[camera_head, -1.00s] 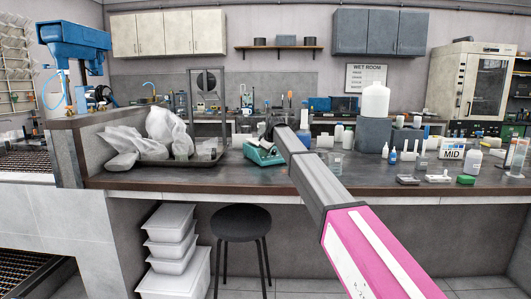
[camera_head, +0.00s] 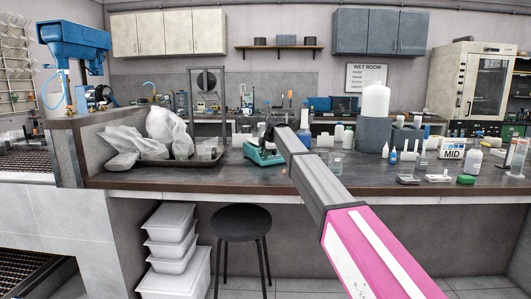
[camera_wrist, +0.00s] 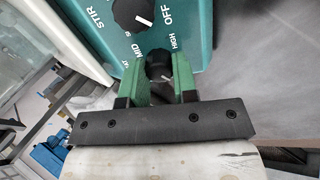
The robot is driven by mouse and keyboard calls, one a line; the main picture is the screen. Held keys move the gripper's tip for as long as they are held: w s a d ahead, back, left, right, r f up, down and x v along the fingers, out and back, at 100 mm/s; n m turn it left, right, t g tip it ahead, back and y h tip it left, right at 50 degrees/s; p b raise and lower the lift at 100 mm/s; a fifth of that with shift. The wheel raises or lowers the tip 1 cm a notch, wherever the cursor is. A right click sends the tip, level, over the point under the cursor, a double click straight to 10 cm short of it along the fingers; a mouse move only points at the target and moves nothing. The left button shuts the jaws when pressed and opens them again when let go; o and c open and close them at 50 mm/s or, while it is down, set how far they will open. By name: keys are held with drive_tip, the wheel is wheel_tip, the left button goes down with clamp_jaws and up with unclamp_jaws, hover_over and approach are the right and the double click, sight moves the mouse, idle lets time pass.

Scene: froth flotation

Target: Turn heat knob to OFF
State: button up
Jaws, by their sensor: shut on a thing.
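The teal stirrer hotplate (camera_head: 262,155) sits on the bench near the middle of the head view, partly behind my arm. In the wrist view its teal front panel (camera_wrist: 205,22) shows two black knobs. The heat knob (camera_wrist: 159,63) lies between the fingers of my gripper (camera_wrist: 162,75), beside the labels MID and HIGH. My gripper is shut on this knob, with a green finger on each side. The heat knob's pointer is hard to read. The stir knob (camera_wrist: 132,13), with a white pointer line, sits above it near the labels STIR and OFF.
A dark tray (camera_head: 150,162) with plastic bags stands left of the hotplate. A white jug (camera_head: 375,100) on a grey block (camera_head: 373,135) and several small bottles stand to the right. A black stool (camera_head: 241,222) and stacked white tubs (camera_head: 172,240) are below the bench.

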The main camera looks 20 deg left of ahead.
drive_tip(key=shift+n, duration=0.6)
drive_tip(key=o, duration=0.9)
drive_tip(key=shift+o, duration=0.2)
drive_tip(key=v, duration=1)
drive_tip(key=shift+s+d+r, duration=0.15)
drive_tip(key=shift+s+r, duration=0.05)
drive_tip(key=shift+r, duration=0.1)
